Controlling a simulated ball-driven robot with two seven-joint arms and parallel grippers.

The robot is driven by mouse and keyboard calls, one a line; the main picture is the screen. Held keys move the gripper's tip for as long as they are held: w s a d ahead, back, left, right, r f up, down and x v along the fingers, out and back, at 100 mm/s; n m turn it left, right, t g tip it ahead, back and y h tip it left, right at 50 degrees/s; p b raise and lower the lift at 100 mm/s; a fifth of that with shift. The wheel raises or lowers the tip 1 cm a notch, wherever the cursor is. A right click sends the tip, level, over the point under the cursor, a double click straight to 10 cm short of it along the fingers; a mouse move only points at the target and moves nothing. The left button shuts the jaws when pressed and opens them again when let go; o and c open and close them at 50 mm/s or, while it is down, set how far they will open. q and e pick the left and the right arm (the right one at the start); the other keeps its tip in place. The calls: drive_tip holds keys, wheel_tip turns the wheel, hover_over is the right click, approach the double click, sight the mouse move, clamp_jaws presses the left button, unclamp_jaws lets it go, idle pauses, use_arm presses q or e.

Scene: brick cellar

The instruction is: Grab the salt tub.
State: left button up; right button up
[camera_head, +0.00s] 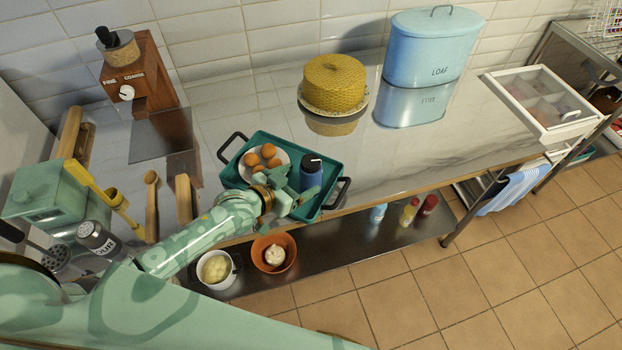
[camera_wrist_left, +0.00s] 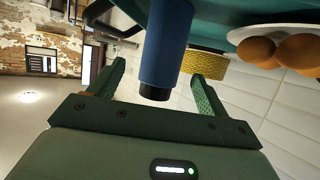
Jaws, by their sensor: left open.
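A blue cylinder with a black top (camera_head: 311,173) stands upright on the teal tray (camera_head: 234,178) on the marble counter. It looks like the salt tub, but I can read no label on it. My left gripper (camera_head: 301,201) is open at the tub's near side, low by the tray's front edge. In the left wrist view the blue tub (camera_wrist_left: 168,45) shows between the two spread fingers of the left gripper (camera_wrist_left: 158,87), with a gap on each side. I cannot tell how deep it sits between them. My right gripper is not in view.
A plate of brown eggs (camera_head: 262,158) shares the tray, left of the tub. The tray has black handles (camera_head: 233,143). Bowls (camera_head: 274,253) sit on the lower shelf. The counter's right half is mostly clear.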

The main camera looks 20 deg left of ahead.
sight(311, 172)
use_arm(q)
drive_tip(key=b+x, duration=0.1)
drive_tip(key=x, duration=0.4)
drive_tip(key=shift+w, duration=0.4)
drive_tip(key=shift+s, duration=0.1)
drive_tip(key=shift+c, duration=0.3)
drive_tip(key=c, duration=1)
drive_tip(key=shift+c, duration=0.4)
drive_tip(key=shift+r, duration=0.1)
